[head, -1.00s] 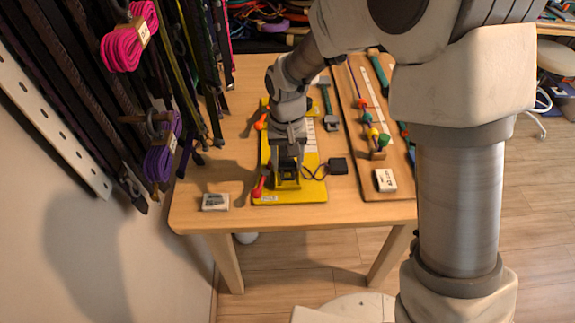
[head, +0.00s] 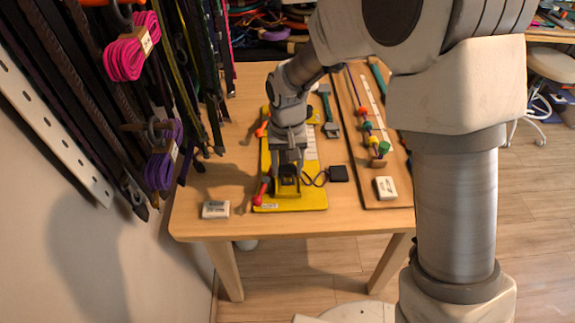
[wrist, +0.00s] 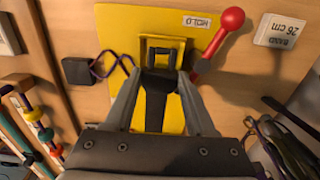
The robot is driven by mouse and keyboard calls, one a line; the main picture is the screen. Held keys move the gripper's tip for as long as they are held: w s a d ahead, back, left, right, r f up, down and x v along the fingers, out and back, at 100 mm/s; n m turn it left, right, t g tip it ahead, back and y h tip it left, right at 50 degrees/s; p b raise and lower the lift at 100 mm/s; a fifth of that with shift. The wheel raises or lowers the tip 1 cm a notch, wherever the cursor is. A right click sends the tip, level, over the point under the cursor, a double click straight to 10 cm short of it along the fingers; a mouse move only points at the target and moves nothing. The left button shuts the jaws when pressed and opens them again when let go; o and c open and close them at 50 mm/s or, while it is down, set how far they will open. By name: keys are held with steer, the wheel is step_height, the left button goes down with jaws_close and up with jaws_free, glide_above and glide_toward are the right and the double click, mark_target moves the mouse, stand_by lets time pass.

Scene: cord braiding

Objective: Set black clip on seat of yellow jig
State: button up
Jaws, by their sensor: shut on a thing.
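The yellow jig (head: 307,203) lies on the table, and its near end fills the upper middle of the wrist view (wrist: 118,38). A raised yellow frame, which looks like the seat (wrist: 147,45), stands near that end. My gripper (wrist: 158,80) points down over the jig, its fingertips close to this frame. It is shut on the black clip (wrist: 158,86), which shows dark between the fingers. The clip's far end is at or over the frame; I cannot tell whether it touches. In the head view my gripper (head: 288,182) hides most of the clip.
A red-knobbed lever (wrist: 231,18) sits beside the seat. A black square block (head: 338,173) with a dark looped cord lies right of the jig. A white labelled block (head: 215,209) is left, another (head: 386,187) on the board at right. Hanging cords (head: 165,155) crowd the left.

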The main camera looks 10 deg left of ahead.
steer(key=shift+f, duration=0.2)
stand_by(0.4)
steer(key=shift+f+b, duration=0.5)
steer(key=shift+f, duration=0.35)
stand_by(0.6)
steer(key=o, duration=1.4)
steer(key=shift+c, duration=0.2)
steer(key=shift+a, duration=0.15)
steer(key=shift+r, duration=0.15)
steer(key=shift+r, duration=0.35)
step_height(320, 180, up, 17)
steer(key=p, duration=0.3)
steer(key=shift+d+f+p, duration=0.15)
steer(key=shift+d+p, duration=0.15)
